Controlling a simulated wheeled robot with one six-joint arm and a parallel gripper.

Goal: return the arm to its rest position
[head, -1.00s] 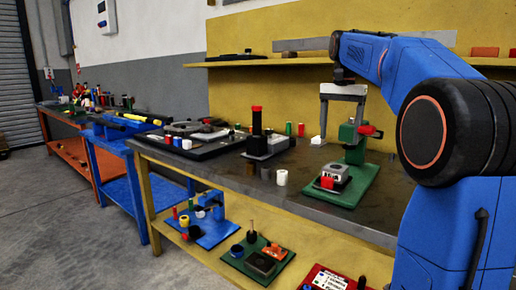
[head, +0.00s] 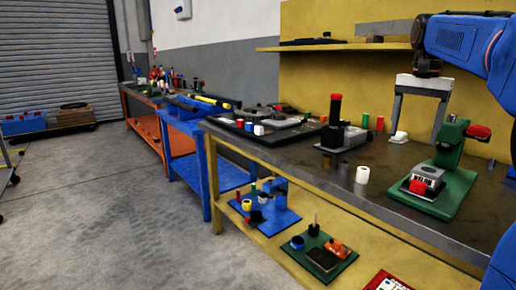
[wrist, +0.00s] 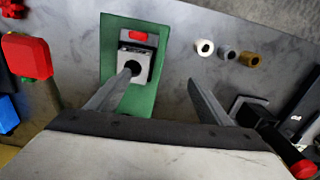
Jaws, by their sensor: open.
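My gripper (head: 416,132) hangs from my blue arm in the head view, fingers down and apart, with nothing between them. It appears above the workbench, just left of a green stand with a red handle (head: 478,131). In the wrist view my gripper (wrist: 153,82) also shows its two fingers spread wide. Between and beyond them lies a green base plate (wrist: 115,60) carrying a grey block (wrist: 136,50) with a dark round hole and a red part. The same green base plate (head: 430,203) shows in the head view. Most of my arm is out of the picture.
The workbench (head: 320,180) holds a white cylinder (head: 362,175) and a dark post with a red top (head: 335,110). A yellow shelf (head: 330,47) runs along the wall behind. A blue bench (head: 208,160) stands farther left.

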